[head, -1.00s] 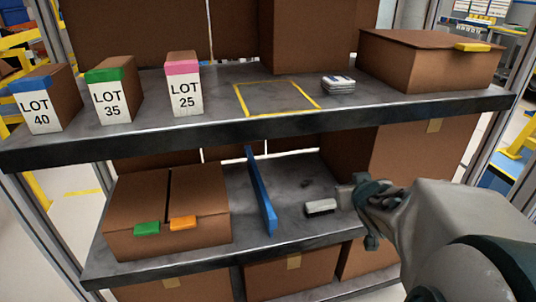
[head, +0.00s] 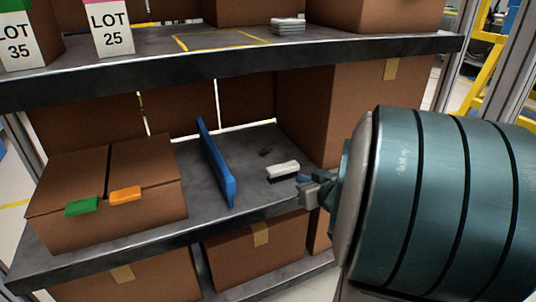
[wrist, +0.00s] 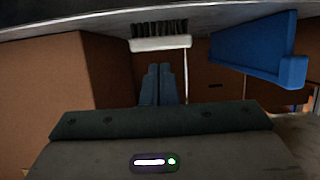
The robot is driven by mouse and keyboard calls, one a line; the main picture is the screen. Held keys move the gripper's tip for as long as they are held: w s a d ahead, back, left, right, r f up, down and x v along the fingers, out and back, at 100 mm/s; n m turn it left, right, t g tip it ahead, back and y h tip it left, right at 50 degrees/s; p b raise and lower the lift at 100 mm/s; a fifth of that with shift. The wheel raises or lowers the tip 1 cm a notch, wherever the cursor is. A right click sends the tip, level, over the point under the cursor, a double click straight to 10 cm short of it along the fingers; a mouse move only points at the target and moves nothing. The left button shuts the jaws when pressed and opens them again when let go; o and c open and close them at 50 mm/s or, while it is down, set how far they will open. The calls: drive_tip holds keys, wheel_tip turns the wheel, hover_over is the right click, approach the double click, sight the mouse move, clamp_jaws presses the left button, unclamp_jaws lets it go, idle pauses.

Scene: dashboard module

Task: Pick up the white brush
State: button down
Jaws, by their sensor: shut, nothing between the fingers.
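The white brush (head: 283,168) rests on the lower shelf, right of the blue divider (head: 214,162), with its white body on top and dark bristles below. In the wrist view, which is upside down, the brush (wrist: 160,43) shows its bristles against the shelf surface. My gripper (head: 304,182) is just to the right and front of the brush in the head view. In the wrist view the fingers of my gripper (wrist: 160,69) are shut together and empty, pointing at the brush, with a small gap between them and its white body.
A brown box (head: 106,190) with green and orange tabs stands left of the divider. A tall brown box (head: 350,105) stands behind and right of the brush. The upper shelf edge (head: 250,62) overhangs this space. The shelf between divider and brush is clear.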

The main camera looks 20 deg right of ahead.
sight(286, 169)
drive_tip(key=w+p, duration=0.1)
drive_tip(key=p, duration=0.2)
drive_tip(key=w+p, duration=0.1)
drive_tip(key=p, duration=0.3)
drive_tip(key=shift+w+a+r, duration=0.1)
drive_tip(key=shift+w+r, duration=0.15)
drive_tip(key=shift+w, duration=0.05)
drive_tip(key=x, duration=0.5)
drive_tip(key=r+b+x, duration=0.1)
drive_tip(key=x, duration=0.1)
drive_tip(key=shift+w, duration=0.35)
drive_tip(key=shift+s+f+b, duration=0.1)
drive_tip(key=shift+f+b, duration=0.25)
drive_tip(key=shift+f, duration=0.15)
